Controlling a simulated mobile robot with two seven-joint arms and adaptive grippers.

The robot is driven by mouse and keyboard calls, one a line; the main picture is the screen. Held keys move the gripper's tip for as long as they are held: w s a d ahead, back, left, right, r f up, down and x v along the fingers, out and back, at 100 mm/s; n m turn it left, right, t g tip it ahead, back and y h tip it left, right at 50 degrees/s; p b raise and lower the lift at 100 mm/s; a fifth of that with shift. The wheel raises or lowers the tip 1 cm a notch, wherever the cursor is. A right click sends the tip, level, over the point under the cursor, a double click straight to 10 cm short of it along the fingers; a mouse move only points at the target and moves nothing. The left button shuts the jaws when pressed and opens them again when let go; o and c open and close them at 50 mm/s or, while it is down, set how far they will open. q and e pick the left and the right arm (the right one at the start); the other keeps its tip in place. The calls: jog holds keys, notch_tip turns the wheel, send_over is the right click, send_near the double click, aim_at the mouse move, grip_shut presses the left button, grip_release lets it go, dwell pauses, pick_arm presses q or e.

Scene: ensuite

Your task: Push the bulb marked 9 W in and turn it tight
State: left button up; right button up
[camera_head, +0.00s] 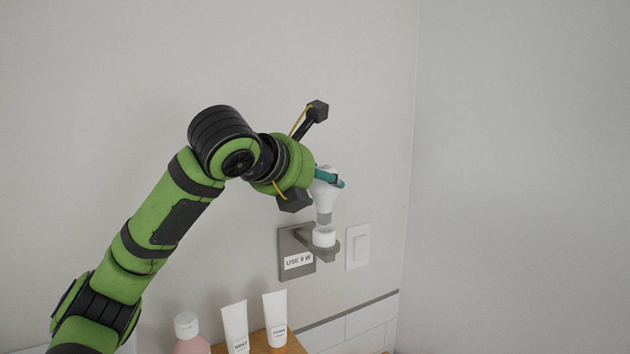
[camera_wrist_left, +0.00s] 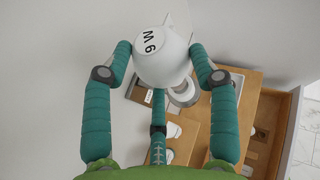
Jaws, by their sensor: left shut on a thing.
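The white bulb (camera_head: 325,203) hangs upright with its grey cap downward. Its marking "9 W" shows in the left wrist view (camera_wrist_left: 158,62). My left gripper (camera_head: 329,178) is shut on the bulb's rounded top, with teal fingers around it, also seen in the left wrist view (camera_wrist_left: 161,50). The white socket (camera_head: 324,237) sits in a grey bracket on a wall plate (camera_head: 292,250) labelled "USE 9 W". The bulb's cap is just above the socket's mouth; I cannot tell if they touch. In the left wrist view the socket (camera_wrist_left: 184,93) is partly hidden behind the bulb. My right gripper is not in view.
A light switch (camera_head: 358,246) is on the wall right of the socket. Below stand a pink bottle (camera_head: 190,335) and two white tubes, one marked MINT (camera_head: 235,325) and another (camera_head: 275,318), by a wooden surface (camera_head: 258,341). The wall corner is to the right.

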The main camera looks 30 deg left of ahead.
aim_at(317, 203)
pick_arm(q)
jog(key=shift+f+b, duration=0.8)
jog(key=shift+f, duration=0.95)
jog(key=shift+a+f+m+g+h+p, duration=0.1)
jog(key=shift+a+m+g+h+p, duration=0.1)
jog(key=shift+m+h+p, duration=0.45)
jog(key=shift+a+m+g+h+p, duration=0.15)
jog(key=shift+m+h+p, duration=0.3)
jog(key=shift+m+h, duration=0.4)
jog(key=shift+w+f+m+g+h+p, duration=0.1)
jog(key=shift+m+g+h+p, duration=0.2)
jog(key=shift+m+h, duration=0.3)
jog(key=o, duration=1.2)
jog(key=shift+a, duration=0.1)
jog(key=shift+c, duration=0.2)
jog(key=shift+w+a, duration=0.1)
jog(key=shift+w, duration=0.05)
